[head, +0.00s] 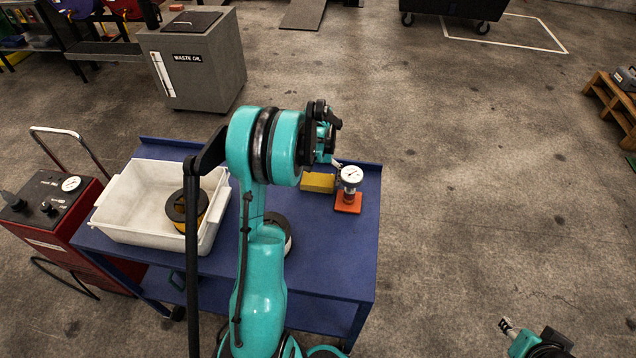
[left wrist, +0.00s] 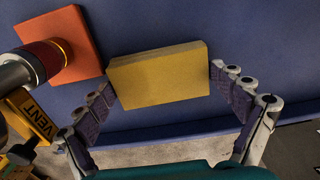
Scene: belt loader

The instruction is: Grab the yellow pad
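The yellow pad (head: 318,182) is a flat rectangular block on the blue cart top, just left of the gauge in the head view. In the left wrist view the yellow pad (left wrist: 158,74) lies between the spread fingers of my left gripper (left wrist: 162,88). The fingertips are beside its two short ends, and I cannot tell if they touch it. In the head view my left gripper (head: 326,150) is above the pad, partly hidden by its own arm. My right gripper (head: 508,328) shows only in small part at the bottom right, its fingers unclear.
A dial gauge (head: 350,178) on an orange base (head: 348,203) stands close right of the pad. A white bin (head: 130,205) holding a black-and-yellow spool (head: 187,208) sits at the left of the blue cart (head: 330,270). A waste oil cabinet (head: 200,65) stands behind.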

